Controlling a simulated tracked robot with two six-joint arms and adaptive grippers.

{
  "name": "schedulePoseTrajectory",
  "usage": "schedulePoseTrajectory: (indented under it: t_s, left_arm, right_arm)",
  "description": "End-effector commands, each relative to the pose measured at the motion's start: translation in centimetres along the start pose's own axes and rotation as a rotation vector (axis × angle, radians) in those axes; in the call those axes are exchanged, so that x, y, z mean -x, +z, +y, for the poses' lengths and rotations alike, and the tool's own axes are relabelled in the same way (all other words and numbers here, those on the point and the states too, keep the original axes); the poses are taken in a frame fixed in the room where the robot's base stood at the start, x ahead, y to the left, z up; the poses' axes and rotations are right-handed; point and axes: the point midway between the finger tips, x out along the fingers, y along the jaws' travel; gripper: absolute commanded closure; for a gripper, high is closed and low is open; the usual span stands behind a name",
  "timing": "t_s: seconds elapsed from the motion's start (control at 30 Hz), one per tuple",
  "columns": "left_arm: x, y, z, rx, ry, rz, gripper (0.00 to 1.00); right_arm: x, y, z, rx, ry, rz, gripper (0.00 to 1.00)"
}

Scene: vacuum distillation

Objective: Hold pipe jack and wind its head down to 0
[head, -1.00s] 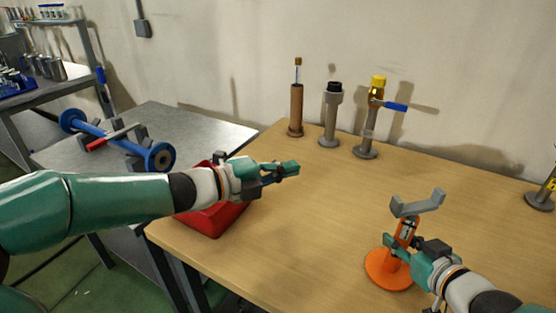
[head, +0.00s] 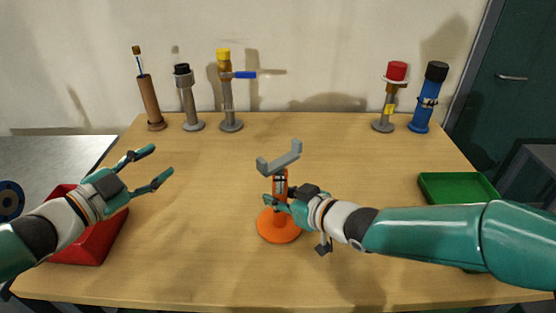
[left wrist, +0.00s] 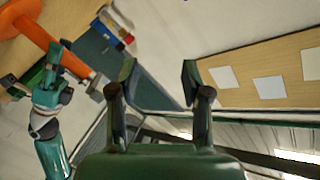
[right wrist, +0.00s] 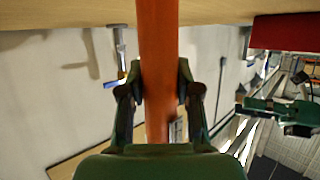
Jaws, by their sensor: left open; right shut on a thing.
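The pipe jack stands upright near the middle of the table, with a round orange base (head: 279,226), an orange post and a grey V-shaped head (head: 280,157) on top. My right gripper (head: 279,201) is shut on the post below the head. In the right wrist view the orange post (right wrist: 157,60) runs between its fingers. My left gripper (head: 160,166) is open and empty over the left part of the table, apart from the jack. The left wrist view shows its fingers (left wrist: 155,85) spread with nothing between them. Any scale marks on the post are too small to read.
A red tray (head: 88,243) lies at the left edge, under my left arm. A green tray (head: 458,187) is at the right. Several capped pipe pieces, such as the yellow-topped one (head: 226,95) and the blue one (head: 427,100), stand along the back. The table between left gripper and jack is clear.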

Motion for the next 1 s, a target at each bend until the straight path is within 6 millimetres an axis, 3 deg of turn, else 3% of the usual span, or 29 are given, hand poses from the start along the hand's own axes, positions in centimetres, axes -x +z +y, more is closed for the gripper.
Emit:
schedulePoseTrajectory:
  t_s: [0.03, 0.23, 0.3, 0.4, 0.67, 1.0]
  left_arm:
    - [-0.5, -0.8, 1.5, 0.136, 0.018, 0.031, 0.52]
    - [-2.1, -5.4, 7.8, 0.649, 0.137, 0.135, 0.52]
    - [-2.6, -7.2, 10.2, 0.711, 0.191, 0.159, 0.52]
    - [-2.9, -8.8, 12.0, 0.713, 0.24, 0.177, 0.52]
    - [-4.7, -10.3, 13.0, 0.7, 0.27, 0.195, 0.52]
    - [-10.5, -12.0, 14.1, 0.698, 0.27, 0.194, 0.52]
  right_arm:
    - [-0.2, 1.2, -0.2, -0.004, -0.005, -0.029, 1.0]
    - [-0.2, 1.2, -0.2, -0.004, -0.005, -0.029, 1.0]
    - [-0.2, 1.2, -0.2, -0.004, -0.005, -0.029, 1.0]
    - [-0.2, 1.2, -0.2, -0.004, -0.005, -0.029, 1.0]
    - [-0.2, 1.2, -0.2, -0.004, -0.005, -0.029, 1.0]
    - [-0.2, 1.2, -0.2, -0.004, -0.005, -0.029, 1.0]
